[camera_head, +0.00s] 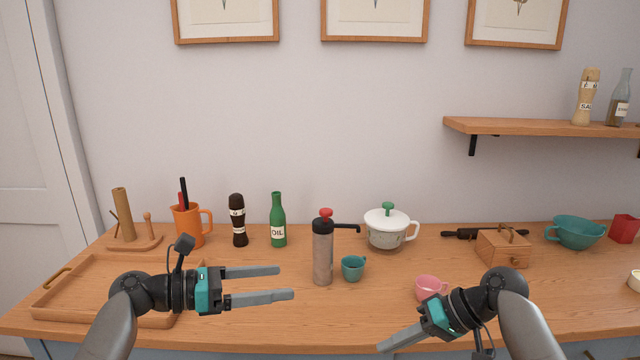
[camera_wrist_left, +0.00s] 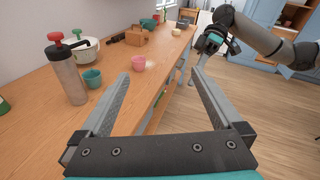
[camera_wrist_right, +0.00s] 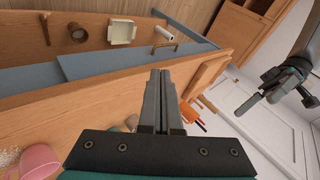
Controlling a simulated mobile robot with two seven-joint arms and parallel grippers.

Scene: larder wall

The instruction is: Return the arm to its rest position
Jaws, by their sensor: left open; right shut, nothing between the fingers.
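My left gripper (camera_head: 285,283) is open and empty in the head view, held above the wooden counter's front left part and pointing right. Its two fingers (camera_wrist_left: 160,95) stand wide apart in the left wrist view with nothing between them. My right gripper (camera_head: 385,347) is shut and empty at the counter's front edge, pointing down-left, left of the pink cup (camera_head: 430,288). In the right wrist view its fingers (camera_wrist_right: 160,75) lie together with nothing held. Both grippers are apart from the counter objects.
A steel pump flask (camera_head: 322,255) and teal cup (camera_head: 353,268) stand mid-counter. A wooden tray (camera_head: 60,300) lies left, near an orange jug (camera_head: 188,225), pepper mill (camera_head: 238,222) and green oil bottle (camera_head: 278,225). A white lidded pot (camera_head: 385,232) stands behind. A wall shelf (camera_head: 540,127) is upper right.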

